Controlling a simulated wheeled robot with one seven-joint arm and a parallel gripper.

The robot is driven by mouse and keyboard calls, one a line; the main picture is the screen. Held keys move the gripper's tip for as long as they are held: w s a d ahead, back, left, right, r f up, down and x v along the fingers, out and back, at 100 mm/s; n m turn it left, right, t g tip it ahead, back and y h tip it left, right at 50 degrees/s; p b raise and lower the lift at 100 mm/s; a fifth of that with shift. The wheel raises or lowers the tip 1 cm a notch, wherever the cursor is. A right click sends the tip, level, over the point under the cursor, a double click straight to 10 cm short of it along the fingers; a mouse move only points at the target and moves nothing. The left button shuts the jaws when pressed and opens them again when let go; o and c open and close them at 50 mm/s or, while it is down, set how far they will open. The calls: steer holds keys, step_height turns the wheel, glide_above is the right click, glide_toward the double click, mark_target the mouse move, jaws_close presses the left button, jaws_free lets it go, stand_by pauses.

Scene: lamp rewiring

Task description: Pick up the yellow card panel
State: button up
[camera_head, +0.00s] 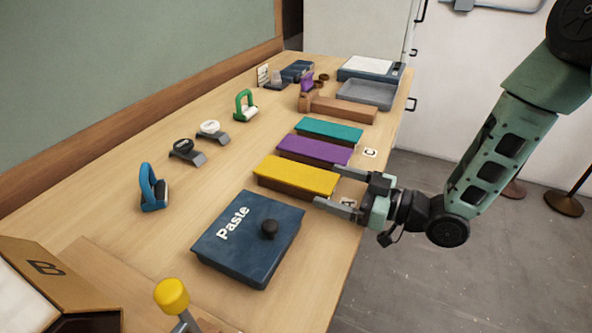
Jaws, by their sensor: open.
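The yellow card panel (296,174) lies flat on what looks like a brown wooden block in the middle of the bench. My gripper (327,186) comes in from the right at the panel's right end, with its two fingers apart. One finger is at the far side of that end and the other at the near side. The gap between the fingers holds nothing that I can make out as gripped. Whether the fingers touch the panel or its block cannot be told from this view.
A purple panel (314,150) and a teal panel (330,129) lie just behind. A dark blue box marked Paste (248,238) with a black knob stands in front. Blue (152,188) and green (243,105) handled tools stand left.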

mark_target(296, 174)
steer(key=shift+x, duration=1.15)
steer(key=c, duration=1.1)
steer(key=shift+o, duration=0.2)
